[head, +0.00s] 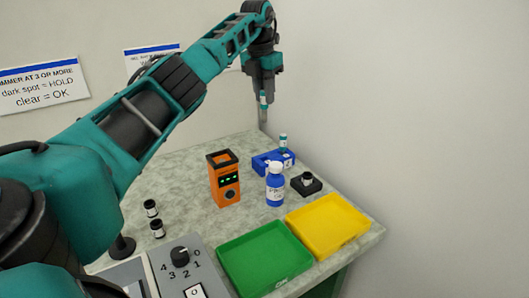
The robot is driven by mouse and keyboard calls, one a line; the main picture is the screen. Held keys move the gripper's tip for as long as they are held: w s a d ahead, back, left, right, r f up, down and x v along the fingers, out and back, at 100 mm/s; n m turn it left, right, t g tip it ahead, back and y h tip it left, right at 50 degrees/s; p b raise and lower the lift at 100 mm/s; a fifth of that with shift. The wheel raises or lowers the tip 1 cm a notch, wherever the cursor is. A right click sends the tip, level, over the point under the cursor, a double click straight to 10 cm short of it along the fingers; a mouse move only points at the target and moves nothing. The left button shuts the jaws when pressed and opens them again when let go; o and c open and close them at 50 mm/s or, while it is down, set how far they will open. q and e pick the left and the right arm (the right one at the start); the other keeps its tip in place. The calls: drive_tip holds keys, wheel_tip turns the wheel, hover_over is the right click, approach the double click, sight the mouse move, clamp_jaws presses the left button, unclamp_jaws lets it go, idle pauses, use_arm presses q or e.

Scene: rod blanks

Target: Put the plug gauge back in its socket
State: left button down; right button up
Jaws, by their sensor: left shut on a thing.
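My left gripper (264,88) is high above the back of the table, pointing down. It is shut on the plug gauge (263,99), which hangs upright with a teal and white handle and a grey metal lower end (263,115). A blue block (262,167) stands on the table below and slightly right of the gauge. A similar teal-and-white piece (283,141) stands upright at its back right. The held gauge is well clear of the block. The block's socket opening is too small to make out. My right gripper is not in view.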

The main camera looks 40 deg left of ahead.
use_arm(q)
wheel_tip(320, 180, down, 14)
drive_tip(key=shift+f+b, duration=0.25)
drive_tip(key=shift+b, duration=0.75)
drive_tip(key=shift+f, duration=0.15)
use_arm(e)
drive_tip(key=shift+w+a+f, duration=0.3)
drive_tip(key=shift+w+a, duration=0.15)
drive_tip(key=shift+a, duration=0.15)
use_arm(q)
drive_tip(key=shift+f, duration=0.15)
drive_tip(key=c, duration=1)
unclamp_jaws()
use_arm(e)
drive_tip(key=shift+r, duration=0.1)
